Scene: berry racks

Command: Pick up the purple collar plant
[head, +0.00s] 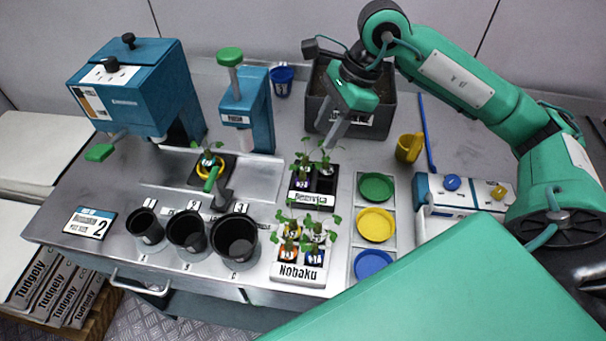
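Small seedlings with coloured collars stand in two labelled trays. The rear tray (312,200) holds seedlings (303,167) at its back and left; a small collar there (302,183) looks bluish-purple, but is too small to be sure. The front tray, marked Nobaku (298,273), holds several seedlings with orange, blue and yellow or pale collars. My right gripper (334,138) points down just behind and above the rear tray, in front of the dark soil box. Its fingers overlap, so their opening is unclear, and I see nothing held. My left gripper is out of view.
A seedling in a yellow collar (210,168) sits at the recessed station on the left. Three black pots (146,226) stand at the front. Green, yellow and blue dishes (375,225) lie right of the trays. A yellow cup (408,147) and blue press (246,105) stand behind.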

